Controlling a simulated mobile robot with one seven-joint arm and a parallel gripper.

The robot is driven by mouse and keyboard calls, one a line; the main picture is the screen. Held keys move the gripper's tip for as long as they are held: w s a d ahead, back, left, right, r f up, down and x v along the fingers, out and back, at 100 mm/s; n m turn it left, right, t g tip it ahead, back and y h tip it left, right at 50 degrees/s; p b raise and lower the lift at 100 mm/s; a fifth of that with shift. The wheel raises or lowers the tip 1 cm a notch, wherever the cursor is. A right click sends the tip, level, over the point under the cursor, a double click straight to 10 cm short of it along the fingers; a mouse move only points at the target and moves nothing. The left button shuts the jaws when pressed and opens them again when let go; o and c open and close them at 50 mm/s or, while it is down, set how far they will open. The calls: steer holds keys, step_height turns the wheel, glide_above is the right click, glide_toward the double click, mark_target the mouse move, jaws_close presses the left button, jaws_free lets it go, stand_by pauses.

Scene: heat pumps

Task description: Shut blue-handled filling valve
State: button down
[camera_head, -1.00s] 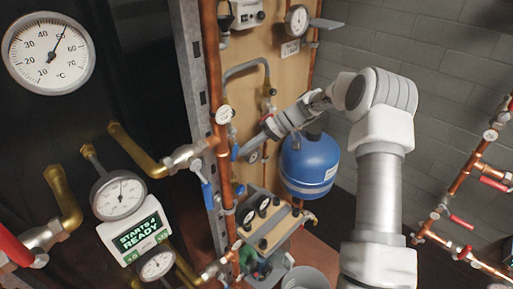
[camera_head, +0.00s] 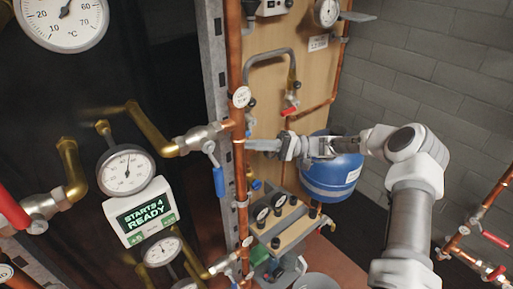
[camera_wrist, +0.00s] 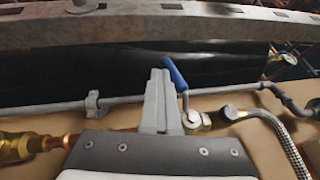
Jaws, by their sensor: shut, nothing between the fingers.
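My gripper (camera_head: 250,145) is shut and empty, reaching left in front of the wooden board beside the vertical copper pipe. In the wrist view its closed fingers (camera_wrist: 160,78) point up the picture. Just right of them is a blue handle (camera_wrist: 175,74) on a bent metal lever, joined to a valve body (camera_wrist: 193,119) with a braided hose. I cannot tell if fingers and lever touch. In the head view a blue handle (camera_head: 219,181) hangs down at the copper pipe, and a small blue part (camera_head: 255,184) shows lower behind it. Which one the wrist view shows is unclear.
A blue tank (camera_head: 331,178) stands behind my gripper. A red-handled valve (camera_head: 290,111) is above it. A gauge display reading "STARTS 4 READY" (camera_head: 141,212) is at left. The grey block wall (camera_head: 430,80) fills the right, with more copper pipes.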

steer(key=shift+s+a+r+m+y, duration=0.15)
steer(key=shift+a+r+m+y, duration=0.15)
steer(key=shift+m+y, duration=0.3)
steer(key=shift+s+a+r+m+y, duration=0.15)
steer(key=shift+r+m+y, duration=0.2)
steer(key=shift+y, duration=0.35)
steer(key=shift+t+y, duration=0.3)
steer(key=shift+t, duration=0.1)
steer(key=s+a+f+b+v, duration=0.1)
steer(key=b+v, duration=0.3)
steer(key=v, duration=0.8)
steer(key=shift+w+f, duration=0.25)
steer(key=shift+f, duration=0.6)
